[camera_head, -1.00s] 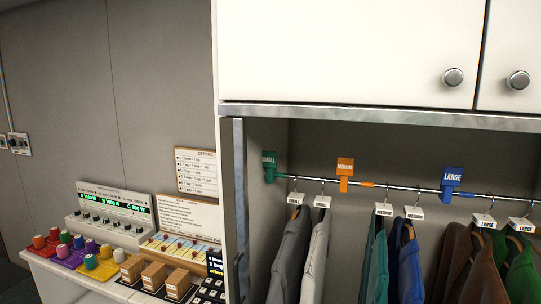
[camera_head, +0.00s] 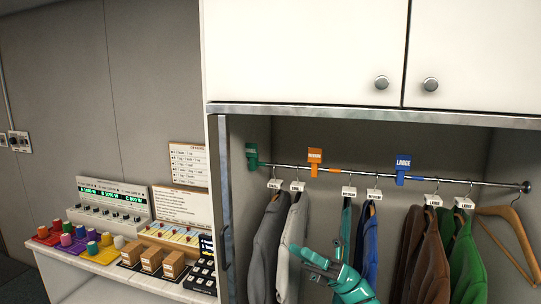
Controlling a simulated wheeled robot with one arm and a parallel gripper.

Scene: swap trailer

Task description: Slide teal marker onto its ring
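The teal marker (camera_head: 252,156), a small tag lettered SMALL, is at the far left end of the metal rail (camera_head: 380,175), close to the closet's left wall. A separate ring for it cannot be made out. The orange MEDIUM marker (camera_head: 315,161) and blue LARGE marker (camera_head: 403,168) stand on the rail further right. An orange band (camera_head: 336,171) shows just right of the orange marker. My gripper (camera_head: 303,262), teal and dark, is low in the picture in front of the hanging jackets, pointing left, well below the rail. Its finger opening is unclear.
Grey jackets (camera_head: 268,245), a blue jacket (camera_head: 370,250), brown (camera_head: 430,260) and green jackets (camera_head: 468,260) hang below the rail. An empty wooden hanger (camera_head: 508,240) is at right. Cabinet doors (camera_head: 300,50) close off above. A counter (camera_head: 75,258) with coloured cups stands left.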

